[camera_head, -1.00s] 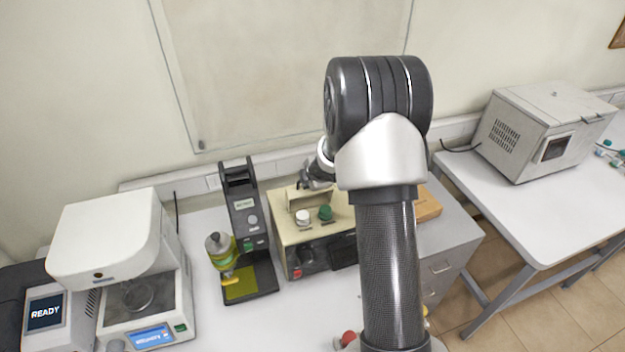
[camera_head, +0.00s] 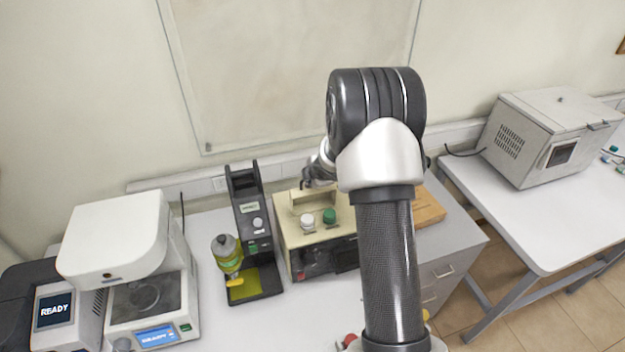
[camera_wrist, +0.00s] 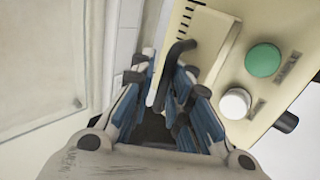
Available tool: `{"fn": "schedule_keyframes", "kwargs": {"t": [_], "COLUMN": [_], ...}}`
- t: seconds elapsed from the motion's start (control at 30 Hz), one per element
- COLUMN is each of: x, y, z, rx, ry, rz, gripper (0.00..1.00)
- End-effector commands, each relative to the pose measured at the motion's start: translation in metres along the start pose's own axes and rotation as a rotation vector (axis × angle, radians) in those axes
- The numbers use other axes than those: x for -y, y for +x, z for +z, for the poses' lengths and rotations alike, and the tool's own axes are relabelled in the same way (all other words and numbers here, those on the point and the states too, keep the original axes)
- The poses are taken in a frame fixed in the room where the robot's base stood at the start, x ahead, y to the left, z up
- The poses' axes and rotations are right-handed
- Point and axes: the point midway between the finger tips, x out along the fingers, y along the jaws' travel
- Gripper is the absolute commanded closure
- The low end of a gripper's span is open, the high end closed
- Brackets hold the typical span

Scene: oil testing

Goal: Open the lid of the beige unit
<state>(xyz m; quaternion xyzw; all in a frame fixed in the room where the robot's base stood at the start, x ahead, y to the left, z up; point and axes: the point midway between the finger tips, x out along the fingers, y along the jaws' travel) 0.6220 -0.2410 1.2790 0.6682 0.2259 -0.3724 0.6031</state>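The beige unit (camera_head: 290,237) stands on the white bench in the middle of the head view, with a white knob (camera_head: 308,221) and a green knob (camera_head: 329,216) on top. Its raised lid part (camera_head: 313,199) is behind the knobs. My gripper (camera_head: 308,183) is at the back of this part, partly hidden by my arm. In the wrist view, the blue-padded fingers of my gripper (camera_wrist: 160,88) are apart. A black curved handle (camera_wrist: 170,68) and a beige edge lie between or just beyond the fingertips. I cannot tell whether they touch.
A black stand (camera_head: 248,215) with a yellow-green bottle (camera_head: 228,252) is just left of the unit. A white instrument (camera_head: 118,243) stands further left. A wooden block (camera_head: 428,208) lies right of the unit. A grey box oven (camera_head: 550,135) is on the right bench. The wall is close behind.

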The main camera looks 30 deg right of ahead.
Motion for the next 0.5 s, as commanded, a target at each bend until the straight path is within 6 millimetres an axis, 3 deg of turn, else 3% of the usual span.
{"fn": "schedule_keyframes", "kwargs": {"t": [0.37, 0.5], "x": [0.0019, 0.0018], "y": [0.0000, -0.0095], "z": [0.0001, 0.0004], "rx": [0.001, 0.002], "ry": [0.004, 0.006], "rz": [-0.004, -0.004], "gripper": [0.83, 0.83]}}
